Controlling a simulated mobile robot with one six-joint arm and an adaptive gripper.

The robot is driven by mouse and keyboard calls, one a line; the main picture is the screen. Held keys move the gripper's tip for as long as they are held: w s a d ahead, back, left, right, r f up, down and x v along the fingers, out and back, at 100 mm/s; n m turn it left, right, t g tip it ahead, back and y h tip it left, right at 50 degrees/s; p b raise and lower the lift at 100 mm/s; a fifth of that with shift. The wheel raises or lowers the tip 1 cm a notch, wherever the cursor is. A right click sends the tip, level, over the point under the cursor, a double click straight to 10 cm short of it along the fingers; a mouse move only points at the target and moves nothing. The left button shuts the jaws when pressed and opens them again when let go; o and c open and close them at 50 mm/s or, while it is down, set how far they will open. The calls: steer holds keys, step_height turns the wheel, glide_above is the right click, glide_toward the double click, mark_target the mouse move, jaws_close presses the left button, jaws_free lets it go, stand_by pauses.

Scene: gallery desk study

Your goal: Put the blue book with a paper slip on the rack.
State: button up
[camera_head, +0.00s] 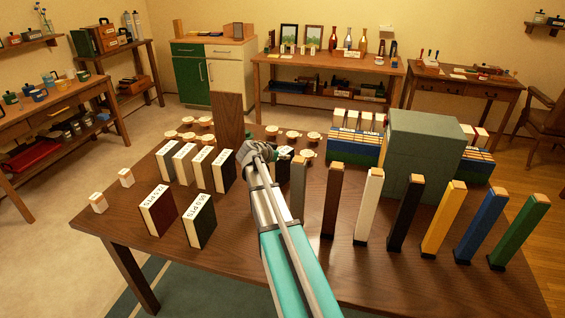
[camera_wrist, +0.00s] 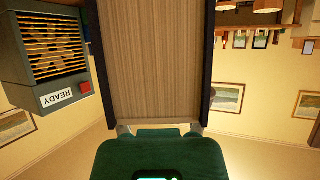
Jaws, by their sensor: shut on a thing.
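My gripper (camera_head: 262,150) is over the middle of the dark wooden desk (camera_head: 330,275). In the wrist view my gripper (camera_wrist: 160,130) is shut on a book-like slab (camera_wrist: 152,65) with a brown grained face between two dark navy edges. The slab fills the middle of that view, and I see no paper slip on it. In the head view my gripper and arm hide much of what is held. A dark block with a white label (camera_head: 285,152) shows just right of the gripper; I cannot tell whether it is held. I cannot single out the rack.
Several labelled books stand at the left, including a dark red one (camera_head: 158,211). A tall brown board (camera_head: 228,118) stands behind them. Coloured uprights, one blue (camera_head: 480,228), line the right. A grey-green box (camera_head: 422,155) stands behind; a grey READY unit (camera_wrist: 45,50) shows in the wrist view.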

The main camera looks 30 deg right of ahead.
steer(key=shift+f+b, duration=0.75)
steer(key=shift+f, duration=0.35)
steer(key=o, duration=1.3)
steer(key=shift+o, duration=0.2)
steer(key=shift+r, duration=0.2)
steer(key=p+v, duration=0.5)
steer(key=v, duration=0.7)
steer(key=shift+p, duration=0.4)
steer(key=shift+f, duration=0.15)
